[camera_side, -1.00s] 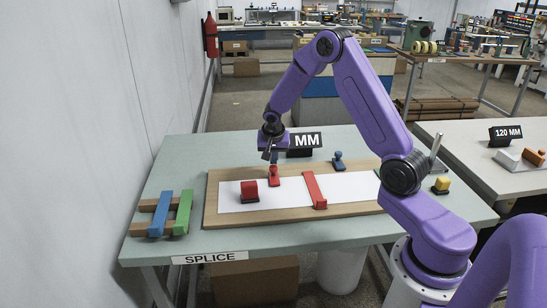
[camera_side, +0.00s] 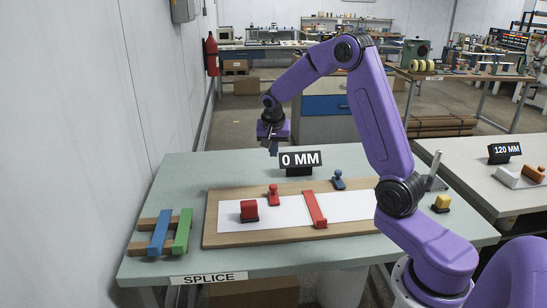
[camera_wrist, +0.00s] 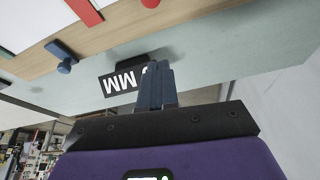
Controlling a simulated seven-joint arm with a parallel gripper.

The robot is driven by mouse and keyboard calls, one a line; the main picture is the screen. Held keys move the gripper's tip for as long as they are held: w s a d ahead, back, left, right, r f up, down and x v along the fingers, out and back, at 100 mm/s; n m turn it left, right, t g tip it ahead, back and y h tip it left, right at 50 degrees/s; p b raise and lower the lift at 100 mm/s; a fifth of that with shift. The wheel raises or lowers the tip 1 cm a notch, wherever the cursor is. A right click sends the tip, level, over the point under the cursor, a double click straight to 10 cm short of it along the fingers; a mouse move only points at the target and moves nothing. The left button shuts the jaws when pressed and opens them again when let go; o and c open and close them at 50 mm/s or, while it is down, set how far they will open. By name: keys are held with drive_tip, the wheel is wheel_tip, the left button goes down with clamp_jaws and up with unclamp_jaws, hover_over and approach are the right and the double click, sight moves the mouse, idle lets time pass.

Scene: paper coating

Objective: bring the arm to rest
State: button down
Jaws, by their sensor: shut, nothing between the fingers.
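My gripper (camera_side: 273,149) hangs in the air above the back part of the table, just left of the black "0 MM" sign (camera_side: 300,159). Its fingers are shut with nothing between them. In the wrist view the closed dark blue fingers (camera_wrist: 157,84) show over the sign (camera_wrist: 124,80), touching nothing that I can make out. The wooden board (camera_side: 212,238) with a white paper strip (camera_side: 278,212) lies below and in front of my gripper.
A blue bar (camera_side: 160,232) and a green bar (camera_side: 183,231) lie left. A yellow piece (camera_side: 441,203) stands right.

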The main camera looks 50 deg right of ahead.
drive_tip(key=shift+a+r, duration=0.1)
drive_tip(key=shift+r, duration=0.1)
drive_tip(key=s+a+r+n+y, duration=0.1)
drive_tip(key=s+a+r+n, duration=0.1)
drive_tip(key=s+a+n, duration=0.6)
drive_tip(key=s+a+r+n+y, duration=0.1)
drive_tip(key=s+a+n, duration=0.3)
drive_tip(key=a, duration=0.7)
drive_tip(key=s+a+n+g+y, duration=0.1)
drive_tip(key=s+n, duration=1)
drive_tip(key=s, duration=1.4)
drive_tip(key=shift+a+g+y, duration=0.3)
drive_tip(key=shift+a+g, duration=0.3)
drive_tip(key=shift+a, duration=0.5)
drive_tip(key=shift+w, duration=0.1)
